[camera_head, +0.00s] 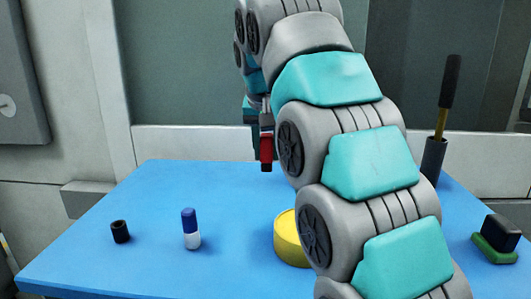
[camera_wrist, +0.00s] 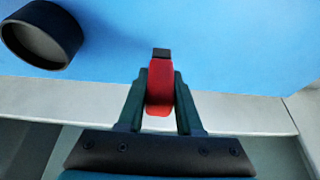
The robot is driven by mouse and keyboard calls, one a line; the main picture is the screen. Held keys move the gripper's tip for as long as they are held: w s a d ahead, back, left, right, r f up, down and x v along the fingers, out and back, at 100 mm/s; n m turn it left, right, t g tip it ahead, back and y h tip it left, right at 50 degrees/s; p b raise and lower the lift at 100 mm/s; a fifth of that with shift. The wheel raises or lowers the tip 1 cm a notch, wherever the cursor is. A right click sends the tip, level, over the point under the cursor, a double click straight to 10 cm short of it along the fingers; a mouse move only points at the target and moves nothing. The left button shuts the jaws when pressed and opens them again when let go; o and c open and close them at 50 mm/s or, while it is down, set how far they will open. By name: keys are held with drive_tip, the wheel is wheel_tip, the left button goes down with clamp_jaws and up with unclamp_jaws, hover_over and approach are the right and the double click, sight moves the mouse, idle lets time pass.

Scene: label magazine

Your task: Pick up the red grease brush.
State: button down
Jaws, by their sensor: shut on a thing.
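The red grease brush (camera_head: 267,147) has a red body and a black end that points down. In the wrist view, the brush (camera_wrist: 160,86) stands between the two dark green fingers of my gripper (camera_wrist: 160,78), which is shut on its red body. The black end reaches past the fingertips. In the head view, the brush hangs above the back edge of the blue table (camera_head: 170,190), clear of its top. My arm hides most of the gripper there.
A dark open cup (camera_wrist: 40,35) is near the brush in the wrist view. The table holds a black cylinder (camera_head: 120,232), a blue and white bottle (camera_head: 191,229), a yellow round thing (camera_head: 288,240), a holder (camera_head: 433,158) with a black-handled tool, and a green-and-black block (camera_head: 495,245).

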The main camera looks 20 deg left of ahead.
drive_tip(key=s+d, duration=0.2)
drive_tip(key=d, duration=0.2)
drive_tip(key=s+d+r+b, duration=0.1)
drive_tip(key=s+d, duration=0.2)
drive_tip(key=d, duration=0.2)
drive_tip(key=s+d+b, duration=0.1)
drive_tip(key=s+d, duration=0.2)
drive_tip(key=d, duration=0.1)
drive_tip(key=shift+s+d+r, duration=0.15)
drive_tip(key=shift+d+r, duration=0.1)
idle(1.4)
